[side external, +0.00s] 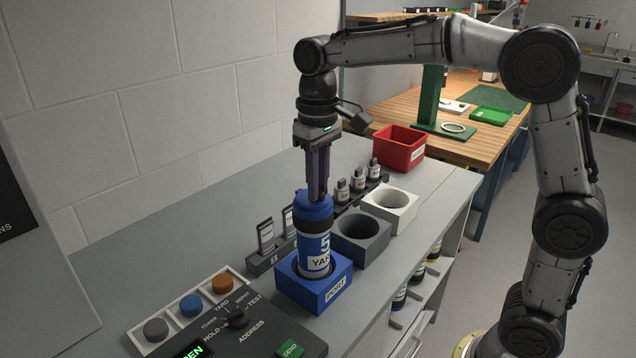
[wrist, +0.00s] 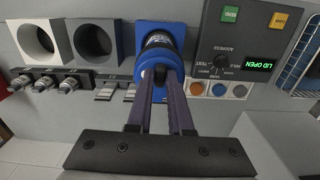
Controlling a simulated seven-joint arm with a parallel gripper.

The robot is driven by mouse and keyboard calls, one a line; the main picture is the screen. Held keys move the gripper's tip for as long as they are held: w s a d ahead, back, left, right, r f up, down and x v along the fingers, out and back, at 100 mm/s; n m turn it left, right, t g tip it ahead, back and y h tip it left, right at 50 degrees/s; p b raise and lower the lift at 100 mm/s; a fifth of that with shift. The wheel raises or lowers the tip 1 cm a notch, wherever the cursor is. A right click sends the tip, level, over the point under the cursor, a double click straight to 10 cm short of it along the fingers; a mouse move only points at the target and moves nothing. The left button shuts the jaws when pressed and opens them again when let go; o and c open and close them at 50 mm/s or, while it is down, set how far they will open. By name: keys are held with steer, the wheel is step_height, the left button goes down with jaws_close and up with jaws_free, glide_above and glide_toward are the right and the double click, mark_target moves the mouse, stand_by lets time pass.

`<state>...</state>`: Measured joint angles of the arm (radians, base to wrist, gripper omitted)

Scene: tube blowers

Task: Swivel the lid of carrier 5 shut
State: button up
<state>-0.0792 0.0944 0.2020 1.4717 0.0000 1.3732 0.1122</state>
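Carrier 5 (side external: 314,252) is a blue canister marked "5 YAR…". It stands upright in the blue port block (side external: 312,292), and its body also shows in the wrist view (wrist: 160,42). Its blue lid (side external: 314,208) is at the top, above a dark band. My gripper (side external: 317,196) points straight down with its fingertips at the lid. In the wrist view the fingers (wrist: 164,80) are either side of a small dark piece on the lid; whether they press on it is unclear. The panel display (wrist: 246,65) reads "LID OPEN".
A grey holder (side external: 361,238) and a white holder (side external: 391,204), both with round openings, stand behind the port. A rack (side external: 358,190) of small cylinders and a red bin (side external: 399,148) are farther back. The control panel (side external: 236,322) with knob and buttons is in front.

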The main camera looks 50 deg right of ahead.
steer(key=o, duration=0.4)
step_height(320, 180, up, 14)
steer(key=shift+f, duration=0.1)
stand_by(0.5)
stand_by(0.3)
steer(key=s+d+t, duration=0.3)
steer(key=s, duration=1.3)
steer(key=s+f+t, duration=0.1)
steer(key=s+f, duration=0.1)
steer(key=f, duration=0.3)
steer(key=s+f, duration=0.2)
steer(key=f, duration=0.4)
steer(key=s+f+t, duration=0.1)
steer(key=s+f, duration=0.1)
steer(key=f, duration=0.4)
steer(key=shift+s+t, duration=0.2)
steer(key=shift+t, duration=0.1)
